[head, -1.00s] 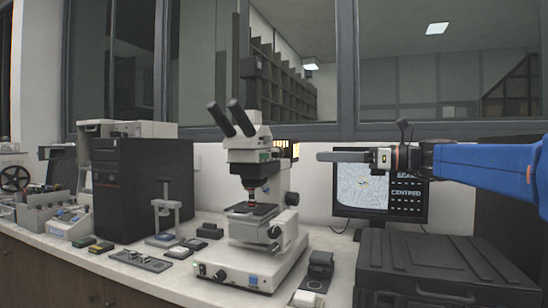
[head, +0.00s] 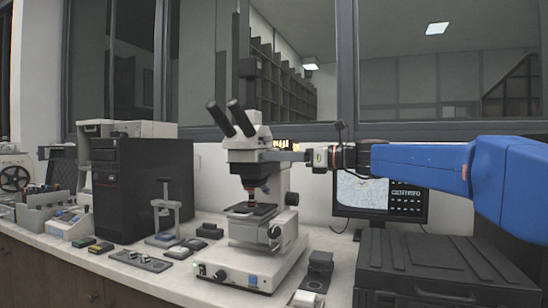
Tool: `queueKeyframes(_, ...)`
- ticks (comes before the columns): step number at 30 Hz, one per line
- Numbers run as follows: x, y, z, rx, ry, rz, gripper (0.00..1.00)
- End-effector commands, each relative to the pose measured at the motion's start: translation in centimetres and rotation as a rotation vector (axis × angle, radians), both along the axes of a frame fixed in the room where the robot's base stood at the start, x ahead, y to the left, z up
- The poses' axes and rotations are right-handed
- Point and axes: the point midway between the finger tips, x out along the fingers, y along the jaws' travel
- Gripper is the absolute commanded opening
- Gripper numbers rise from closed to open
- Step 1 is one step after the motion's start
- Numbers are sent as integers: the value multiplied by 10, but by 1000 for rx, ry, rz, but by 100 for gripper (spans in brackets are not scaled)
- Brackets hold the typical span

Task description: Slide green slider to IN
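The microscope (head: 243,134) stands on the bench in the middle of the head view. A tiny green patch (head: 263,156) shows on the side of its head, under the eyepieces; it may be the green slider, but it is too small to tell its position or read any IN mark. My gripper (head: 285,156) points left with its fingertips close to the right side of the microscope head. I cannot tell whether they touch it. The fingers show edge-on as one dark bar, so any gap between them is hidden.
A monitor (head: 395,203) stands behind my arm, and a large dark case (head: 440,265) is at the lower right. A black computer tower (head: 130,190) and a small grey stand (head: 165,205) are left of the microscope.

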Motion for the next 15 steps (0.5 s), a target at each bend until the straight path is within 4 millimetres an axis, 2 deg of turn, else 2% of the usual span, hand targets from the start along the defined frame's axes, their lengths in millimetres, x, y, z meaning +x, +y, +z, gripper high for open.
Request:
queueKeyframes(6, 4, 13, 0, 0, 0, 0, 33)
queueKeyframes(14, 5, 13, 0, 0, 0, -1, 33)
queueKeyframes(15, 5, 13, 0, 0, 0, -1, 28)
